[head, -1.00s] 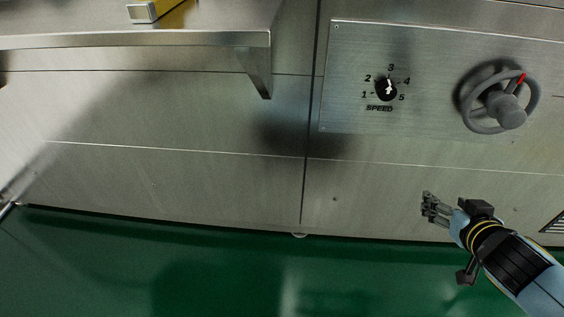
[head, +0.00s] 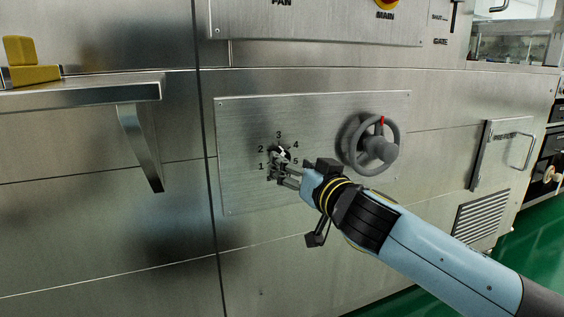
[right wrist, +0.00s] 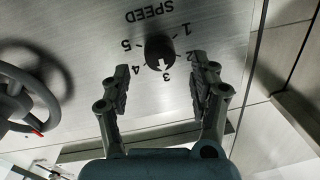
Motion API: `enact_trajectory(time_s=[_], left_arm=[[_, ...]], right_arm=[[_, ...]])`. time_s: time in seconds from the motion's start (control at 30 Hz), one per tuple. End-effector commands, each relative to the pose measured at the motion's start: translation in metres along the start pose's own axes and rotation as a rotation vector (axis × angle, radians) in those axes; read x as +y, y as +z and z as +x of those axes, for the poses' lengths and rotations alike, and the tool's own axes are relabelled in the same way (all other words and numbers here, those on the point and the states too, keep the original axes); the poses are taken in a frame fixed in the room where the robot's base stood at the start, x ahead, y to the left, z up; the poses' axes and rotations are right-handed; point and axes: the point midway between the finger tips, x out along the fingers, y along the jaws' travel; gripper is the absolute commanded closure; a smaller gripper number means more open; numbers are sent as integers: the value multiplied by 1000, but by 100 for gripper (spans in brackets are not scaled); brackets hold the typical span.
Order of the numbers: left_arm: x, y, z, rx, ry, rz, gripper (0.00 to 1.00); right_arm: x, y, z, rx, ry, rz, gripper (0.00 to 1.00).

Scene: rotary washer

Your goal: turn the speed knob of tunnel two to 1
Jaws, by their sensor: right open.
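The black speed knob (right wrist: 160,54) with a white pointer sits on a steel plate, ringed by the numbers 1 to 5. In the right wrist view, upside down, its pointer is towards the 3. In the head view the knob (head: 281,152) is partly hidden by my gripper. My right gripper (right wrist: 163,88) is open, its two fingers on either side of the knob's near side in the picture, apart from it. The right gripper also shows in the head view (head: 278,168), at the knob's lower side. My left gripper is not in view.
A grey handwheel (head: 370,143) with a red mark stands out from the same plate, right of the knob. A steel shelf (head: 90,92) on a bracket juts out at the left. A door handle (head: 489,158) is further right.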

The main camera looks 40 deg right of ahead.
Motion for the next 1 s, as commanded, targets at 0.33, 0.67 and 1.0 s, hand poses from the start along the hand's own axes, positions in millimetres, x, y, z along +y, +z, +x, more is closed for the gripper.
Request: enact_trajectory(time_s=[0.33,0.67,1.0], left_arm=[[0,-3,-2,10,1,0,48],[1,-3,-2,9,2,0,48],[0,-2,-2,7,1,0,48]], right_arm=[[0,1,39,-1,0,0,38],[0,1,39,-2,0,0,47],[0,1,39,-2,0,0,92]])
